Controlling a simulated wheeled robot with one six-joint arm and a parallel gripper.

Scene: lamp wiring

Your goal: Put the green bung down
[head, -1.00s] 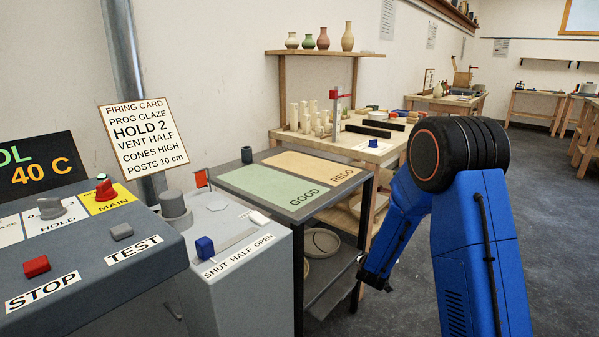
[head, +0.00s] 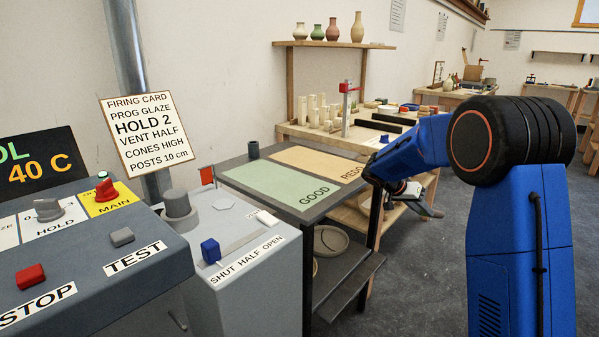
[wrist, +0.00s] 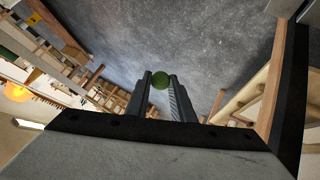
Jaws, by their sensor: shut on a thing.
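The green bung (wrist: 160,80) shows in the wrist view as a small dark green round thing between the tips of my gripper's two fingers. My gripper (wrist: 160,88) is shut on it. The head view shows my gripper (head: 432,211) to the right of the dark table with the GOOD and REDO mats, out over the floor side. I cannot make out the bung clearly in the head view. In the wrist view, the grey floor lies behind the bung, which is held in the air.
The dark table has a green GOOD mat (head: 275,181), a tan REDO mat (head: 325,163) and a dark cup (head: 253,150). A wooden bench (head: 372,145) with pale posts stands behind. The kiln panel (head: 90,260) and a grey box (head: 245,262) with a blue knob are at left.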

